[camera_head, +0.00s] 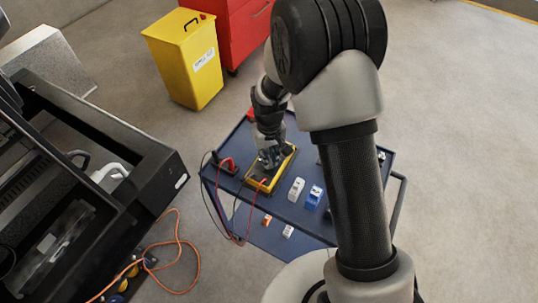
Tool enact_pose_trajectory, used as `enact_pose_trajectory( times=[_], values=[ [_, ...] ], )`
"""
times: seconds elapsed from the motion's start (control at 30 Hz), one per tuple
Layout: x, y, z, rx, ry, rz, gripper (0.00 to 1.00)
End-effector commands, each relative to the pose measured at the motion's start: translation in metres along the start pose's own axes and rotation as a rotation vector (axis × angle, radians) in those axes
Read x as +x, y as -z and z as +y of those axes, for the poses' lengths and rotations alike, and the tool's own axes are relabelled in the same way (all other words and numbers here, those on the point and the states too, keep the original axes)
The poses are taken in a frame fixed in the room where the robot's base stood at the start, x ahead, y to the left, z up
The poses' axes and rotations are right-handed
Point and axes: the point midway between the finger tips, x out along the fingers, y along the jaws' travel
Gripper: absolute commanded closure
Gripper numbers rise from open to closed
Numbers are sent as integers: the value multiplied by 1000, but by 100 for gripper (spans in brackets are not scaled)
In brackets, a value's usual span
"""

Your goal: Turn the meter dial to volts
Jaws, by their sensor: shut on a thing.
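The yellow-rimmed meter (284,167) lies on the blue top of a cart (232,190). Red and black leads run from it at its near end. My gripper (271,162) points down over the meter's middle, with its fingers low at the meter's face. It is shut on the dial, which the fingers hide. I cannot read the dial's setting or the meter's display from here.
White and blue small items (314,196) sit on the cart to the right of the meter. A yellow bin (188,62) and red cabinet (241,35) stand behind. Dark machinery (110,150) fills the left. An orange cable (197,262) lies on the floor.

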Motion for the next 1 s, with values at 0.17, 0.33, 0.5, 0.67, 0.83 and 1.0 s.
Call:
enact_pose_trajectory(
  times=[0.17, 0.33, 0.5, 0.67, 0.83, 1.0],
  values=[
    [0, 0, 0, 57, 0, 1, 100],
    [0, 0, 0, 81, 0, 1, 100],
    [0, 0, 0, 85, 0, 1, 100],
    [0, 0, 0, 84, 0, 1, 100],
    [0, 0, 0, 84, 0, 1, 80],
    [0, 0, 0, 83, 0, 0, 69]
  ],
)
